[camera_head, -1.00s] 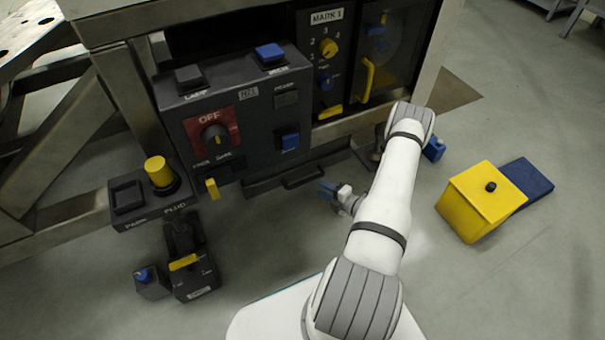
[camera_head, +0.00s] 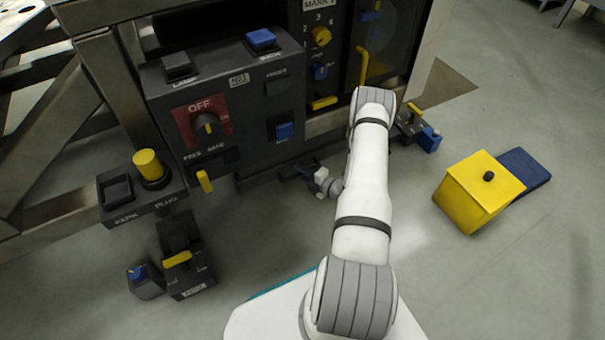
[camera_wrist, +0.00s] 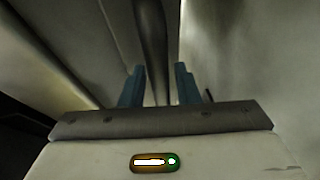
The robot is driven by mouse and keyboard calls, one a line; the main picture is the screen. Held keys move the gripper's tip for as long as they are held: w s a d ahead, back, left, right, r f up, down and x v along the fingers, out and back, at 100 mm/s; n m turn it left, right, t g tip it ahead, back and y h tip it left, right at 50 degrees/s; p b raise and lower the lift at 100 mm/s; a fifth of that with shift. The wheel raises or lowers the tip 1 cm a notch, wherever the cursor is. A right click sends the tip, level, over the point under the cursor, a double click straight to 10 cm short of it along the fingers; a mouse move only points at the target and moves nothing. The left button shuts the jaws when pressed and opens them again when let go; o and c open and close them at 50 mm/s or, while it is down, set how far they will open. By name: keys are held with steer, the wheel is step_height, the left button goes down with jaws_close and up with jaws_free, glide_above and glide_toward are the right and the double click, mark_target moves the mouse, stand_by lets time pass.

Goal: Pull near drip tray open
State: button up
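The near drip tray (camera_head: 252,181) is a dark, low front under the control panel. My arm and gripper partly cover its right side and its handle. My gripper (camera_head: 297,172) is low in front of the tray, pointing left toward the handle area. In the wrist view, my gripper's two teal fingers (camera_wrist: 158,84) stand apart. A dark bar (camera_wrist: 151,40), which looks like the tray's handle, runs between them. There is a small gap at the right finger; contact at the left finger is unclear.
The control panel (camera_head: 235,110) with knobs and buttons overhangs the tray. A yellow plug (camera_head: 149,165) and a small dark box (camera_head: 187,268) stand at left. Open floor lies between.

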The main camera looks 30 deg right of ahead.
jaws_close()
steer(key=shift+s, duration=0.1)
